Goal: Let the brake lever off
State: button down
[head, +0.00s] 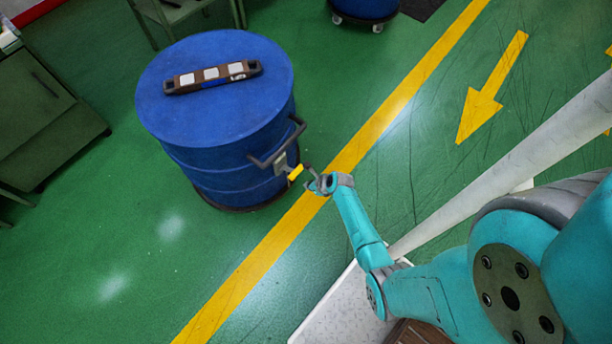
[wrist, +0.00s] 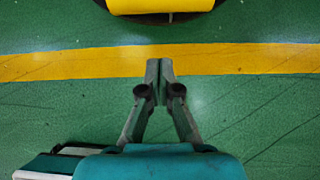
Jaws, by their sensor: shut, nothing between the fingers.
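The brake lever (head: 296,173) has a yellow grip and sits on a pale bracket low on the side of a blue drum (head: 225,130). In the wrist view a yellow piece (wrist: 160,5), which looks like the lever's grip, is cut off by the top edge. My gripper (head: 311,181) is just right of the lever in the head view; whether it touches is too small to tell there. In the wrist view my gripper (wrist: 159,65) has its fingertips together, empty, with green floor between them and the yellow piece.
A dark push handle (head: 278,145) juts from the drum near the lever. A brown holder with white blocks (head: 212,76) lies on the drum's lid. A yellow floor line (head: 262,246) runs beside the drum. A green cabinet (head: 45,105) stands left. Floor in front is clear.

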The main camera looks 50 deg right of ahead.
jog(key=w+r+v, duration=0.1)
jog(key=v, duration=0.8)
jog(key=shift+r, duration=0.25)
jog(key=shift+a, duration=0.1)
jog(key=s+a+r+n+t+h, duration=0.25)
jog(key=s+a+r+n, duration=0.65)
jog(key=s+a+n, duration=0.6)
jog(key=s+a+r+n+t, duration=0.1)
jog(key=s+r+n+t, duration=0.1)
jog(key=r+n, duration=0.5)
jog(key=s+a+r+n+t+y, duration=0.1)
jog(key=s+r+n, duration=0.4)
jog(key=r, duration=0.6)
jog(key=s+a+r+n+t+y, duration=0.1)
jog(key=s+a+r+n+t, duration=0.1)
jog(key=r+n, duration=0.6)
jog(key=shift+s+a+r+n+t, duration=0.3)
jog(key=shift+s+a+r+t, duration=0.05)
jog(key=shift+s+a+r, duration=0.35)
